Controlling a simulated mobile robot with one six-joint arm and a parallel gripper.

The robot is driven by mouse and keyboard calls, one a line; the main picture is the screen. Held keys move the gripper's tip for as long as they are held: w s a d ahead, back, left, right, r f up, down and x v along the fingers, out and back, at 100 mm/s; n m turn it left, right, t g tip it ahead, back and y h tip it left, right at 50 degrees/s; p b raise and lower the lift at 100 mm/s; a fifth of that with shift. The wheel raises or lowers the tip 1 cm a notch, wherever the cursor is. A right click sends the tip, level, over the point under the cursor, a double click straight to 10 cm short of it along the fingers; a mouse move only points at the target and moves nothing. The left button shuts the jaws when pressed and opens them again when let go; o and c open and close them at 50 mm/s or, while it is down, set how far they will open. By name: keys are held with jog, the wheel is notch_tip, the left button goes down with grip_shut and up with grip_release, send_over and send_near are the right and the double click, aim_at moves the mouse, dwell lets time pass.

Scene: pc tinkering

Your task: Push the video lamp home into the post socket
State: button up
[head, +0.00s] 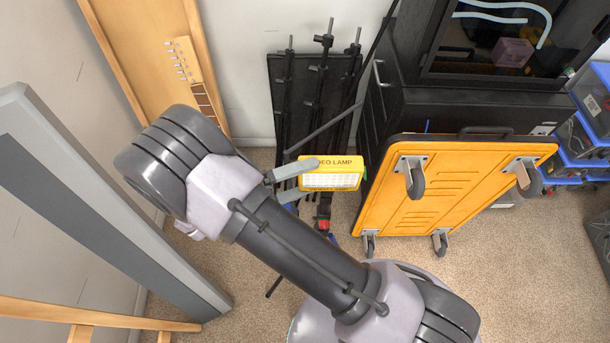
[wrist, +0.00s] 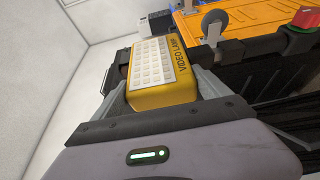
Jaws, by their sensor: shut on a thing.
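The video lamp (head: 335,181) is a yellow block with a white grid panel and its name printed on one edge. It also shows in the wrist view (wrist: 152,75). My gripper (head: 309,178) is shut on it, with one grey finger on each side. In the wrist view, a black cylindrical piece (wrist: 236,51), apparently the top of the post, lies just beyond the right finger. It leads towards a red knob (wrist: 302,14). In the head view, a red and black fitting (head: 323,213) shows below the lamp. The socket mouth is hidden, and I cannot tell whether the lamp touches it.
An orange wheeled dolly (head: 450,185) leans upright to the right of the lamp. Several black stands (head: 318,85) lean on the wall behind. A black cabinet (head: 400,115) and blue-trimmed bins (head: 590,110) stand at right.

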jog(key=shift+f+b, duration=0.35)
jog(key=shift+f, duration=0.15)
jog(key=o, duration=1.6)
jog(key=shift+a, duration=0.1)
jog(key=v, duration=0.5)
